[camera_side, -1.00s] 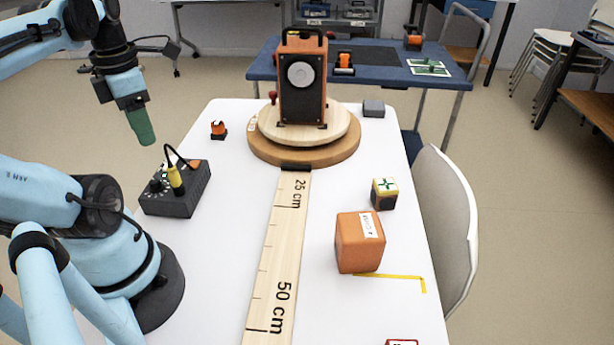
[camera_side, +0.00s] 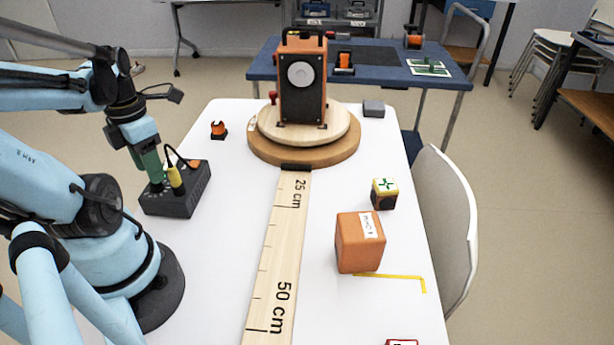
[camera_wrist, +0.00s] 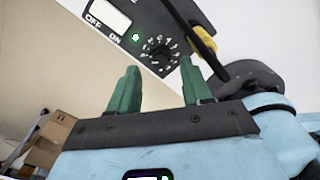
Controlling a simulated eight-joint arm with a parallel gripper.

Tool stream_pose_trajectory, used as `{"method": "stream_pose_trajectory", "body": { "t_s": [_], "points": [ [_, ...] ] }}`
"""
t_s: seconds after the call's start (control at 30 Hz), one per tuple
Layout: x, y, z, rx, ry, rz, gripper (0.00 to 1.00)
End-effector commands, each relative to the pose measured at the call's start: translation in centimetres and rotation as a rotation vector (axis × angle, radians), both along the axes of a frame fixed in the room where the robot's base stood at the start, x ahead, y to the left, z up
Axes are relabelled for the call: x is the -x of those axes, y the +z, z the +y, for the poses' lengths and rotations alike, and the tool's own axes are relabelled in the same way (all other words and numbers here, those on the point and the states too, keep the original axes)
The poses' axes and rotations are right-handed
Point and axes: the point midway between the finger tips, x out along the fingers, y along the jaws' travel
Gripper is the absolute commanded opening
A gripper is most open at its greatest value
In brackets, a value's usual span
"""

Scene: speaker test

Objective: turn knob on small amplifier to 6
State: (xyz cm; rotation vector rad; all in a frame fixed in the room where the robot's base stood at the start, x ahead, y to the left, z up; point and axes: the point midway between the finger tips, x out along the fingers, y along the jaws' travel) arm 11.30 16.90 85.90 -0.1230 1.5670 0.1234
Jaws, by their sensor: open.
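The small amplifier (camera_side: 182,207) is a dark box at the table's left edge, with a yellow plug (camera_side: 176,182) and black cable in its top. In the wrist view its panel (camera_wrist: 196,15) shows OFF and ON labels, a lit green light and the black knob (camera_wrist: 160,49) ringed by white numbers. The number the knob points to is too small to read. My gripper (camera_side: 156,182) has green fingers and is at the amplifier's left top. In the wrist view my gripper (camera_wrist: 157,71) is open, its fingertips either side of and just below the knob. I cannot tell whether they touch anything.
The yellow plug and cable stand close right of my fingers. A wooden ruler (camera_side: 278,240) runs down the table's middle. An orange speaker (camera_side: 301,95) stands on a round wooden turntable (camera_side: 262,150) at the back. An orange box (camera_side: 358,245) is at the right.

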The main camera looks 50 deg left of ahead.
Motion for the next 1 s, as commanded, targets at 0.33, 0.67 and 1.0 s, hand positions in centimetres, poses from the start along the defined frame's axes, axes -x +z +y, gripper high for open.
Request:
{"method": "stream_pose_trajectory", "body": {
  "t_s": [0.33, 0.67, 1.0],
  "points": [
    [0.0, -2.7, 0.0, 0.0, 0.0, 0.0, 0.49],
    [0.0, -3.3, -0.1, 0.0, 0.0, 0.0, 0.49],
    [0.0, -3.2, 0.0, 0.0, 0.0, 0.0, 0.18]
  ]
}}
